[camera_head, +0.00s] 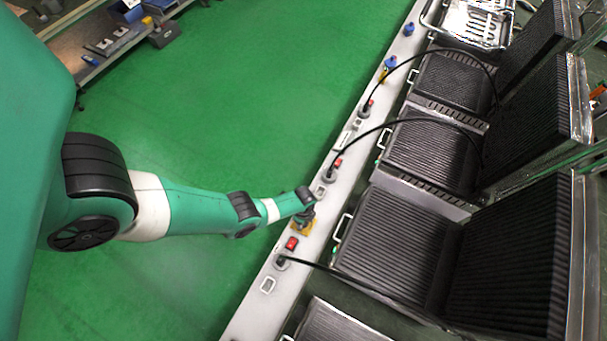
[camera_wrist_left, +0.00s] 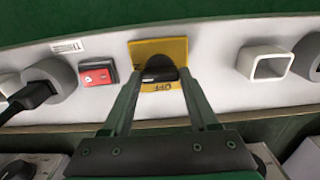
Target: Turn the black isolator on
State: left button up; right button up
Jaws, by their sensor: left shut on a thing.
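The black isolator (camera_wrist_left: 159,68) is a dark rotary knob on a yellow plate (camera_wrist_left: 172,47) in the left wrist view. An upside-down "OFF" label shows on the plate below the knob. In the head view the yellow plate (camera_head: 308,227) is on the pale rail, partly hidden by my left gripper (camera_head: 303,219). In the left wrist view my left gripper (camera_wrist_left: 160,80) has one finger on each side of the knob and is shut on it. The knob's exact angle is hard to tell. My right gripper is in neither view.
On the rail (camera_head: 267,285), a red switch (camera_wrist_left: 98,74) and a plug with a black cable (camera_wrist_left: 38,90) sit beside the plate. A pale square socket frame (camera_wrist_left: 264,62) is on its other side. Ribbed grills (camera_head: 390,240) stand right; green floor (camera_head: 260,90) is clear.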

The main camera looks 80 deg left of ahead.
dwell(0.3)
pick_arm(q)
jog(key=o, duration=1.4)
notch_tip(320, 180, up, 12)
jog(key=p, duration=1.1)
jog(key=shift+f+p, duration=0.2)
jog(key=shift+p, duration=0.2)
